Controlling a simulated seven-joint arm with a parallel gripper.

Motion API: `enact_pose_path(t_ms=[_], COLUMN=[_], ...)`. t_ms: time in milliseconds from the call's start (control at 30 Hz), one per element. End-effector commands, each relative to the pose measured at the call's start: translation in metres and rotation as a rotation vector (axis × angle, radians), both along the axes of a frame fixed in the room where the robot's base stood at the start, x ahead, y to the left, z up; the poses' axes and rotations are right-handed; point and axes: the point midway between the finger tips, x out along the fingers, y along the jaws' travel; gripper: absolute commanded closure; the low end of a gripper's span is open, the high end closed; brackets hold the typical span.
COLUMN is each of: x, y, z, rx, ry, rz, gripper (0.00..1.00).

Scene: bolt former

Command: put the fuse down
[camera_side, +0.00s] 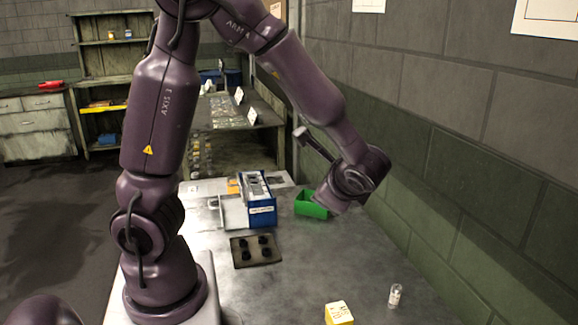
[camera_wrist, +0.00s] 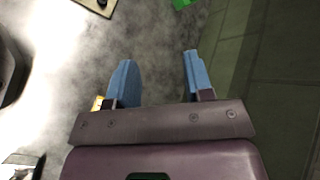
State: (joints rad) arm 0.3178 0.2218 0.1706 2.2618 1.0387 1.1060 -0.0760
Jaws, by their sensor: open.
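A small clear cylinder with a whitish end (camera_side: 395,295), which looks like the fuse, stands upright on the grey table near the wall, at the lower right of the side view. I cannot make it out in the wrist view. My gripper (camera_wrist: 160,78) is open. Its two blue fingers are spread wide with nothing between them, only bare table and wall beyond. In the side view my wrist is above the table, well apart from the cylinder, and the fingers cannot be made out there.
A yellow block (camera_side: 339,313) stands at the front table edge, left of the cylinder. A green bin (camera_side: 310,204), a blue-and-white box (camera_side: 262,213) and a dark plate with several black knobs (camera_side: 255,251) are farther back. The wall (camera_side: 470,200) bounds the right side.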

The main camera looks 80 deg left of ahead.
Motion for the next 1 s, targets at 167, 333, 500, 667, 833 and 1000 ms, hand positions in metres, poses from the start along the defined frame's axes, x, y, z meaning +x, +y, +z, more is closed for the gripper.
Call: enact_pose_path(t_ms=[167, 333, 500, 667, 833, 1000], x=[-0.047, -0.079, -0.097, -0.103, -0.104, -0.104], y=[-0.019, -0.049, -0.075, -0.087, -0.089, -0.089], z=[0.033, 0.061, 0.085, 0.096, 0.097, 0.097], rx=[-0.373, -0.703, -0.944, -1.049, -1.067, -1.066], ry=[-0.244, -0.48, -0.666, -0.746, -0.757, -0.755], rz=[0.243, 0.398, 0.474, 0.497, 0.502, 0.5], gripper=[0.53, 0.53, 0.53, 0.53, 0.53, 0.53])
